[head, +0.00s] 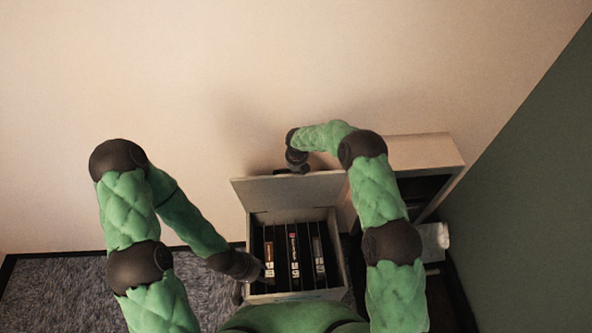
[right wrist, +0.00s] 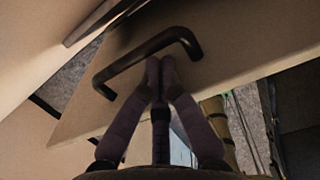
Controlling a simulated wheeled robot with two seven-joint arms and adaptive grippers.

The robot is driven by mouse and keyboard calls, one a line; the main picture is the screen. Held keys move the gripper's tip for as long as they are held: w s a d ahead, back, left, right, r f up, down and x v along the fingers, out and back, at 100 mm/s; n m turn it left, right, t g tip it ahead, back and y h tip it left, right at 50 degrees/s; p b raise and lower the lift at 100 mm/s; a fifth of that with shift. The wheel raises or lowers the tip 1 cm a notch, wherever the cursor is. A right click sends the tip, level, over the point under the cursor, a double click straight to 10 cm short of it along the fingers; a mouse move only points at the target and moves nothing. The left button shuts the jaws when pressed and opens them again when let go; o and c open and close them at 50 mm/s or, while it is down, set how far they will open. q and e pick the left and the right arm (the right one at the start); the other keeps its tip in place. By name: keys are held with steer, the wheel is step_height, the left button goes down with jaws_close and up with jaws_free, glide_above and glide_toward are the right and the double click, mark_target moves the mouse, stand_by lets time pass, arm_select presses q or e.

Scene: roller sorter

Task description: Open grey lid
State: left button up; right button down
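The grey lid (head: 315,189) stands raised at the back of a grey box (head: 340,258). The box is open at the top. In the right wrist view, the lid's pale panel (right wrist: 235,45) carries a dark bar handle (right wrist: 150,52). My right gripper (right wrist: 160,62) has its fingertips together at the handle's bar, near its middle; whether they touch it I cannot tell. In the head view, my right gripper (head: 297,167) is behind the lid's upper edge, partly hidden. My left gripper (head: 262,272) is at the box's left side; its fingers are too small and dark to read.
Several dark upright cases (head: 293,252) with labels fill the box. A pale cabinet (head: 425,152) with a dark open front stands to the right, close to my right arm. A white roll-like object (head: 436,236) is beside it. A wall is behind; grey carpet (head: 60,290) lies left.

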step_height(320, 180, up, 12)
steer(key=s, duration=0.2)
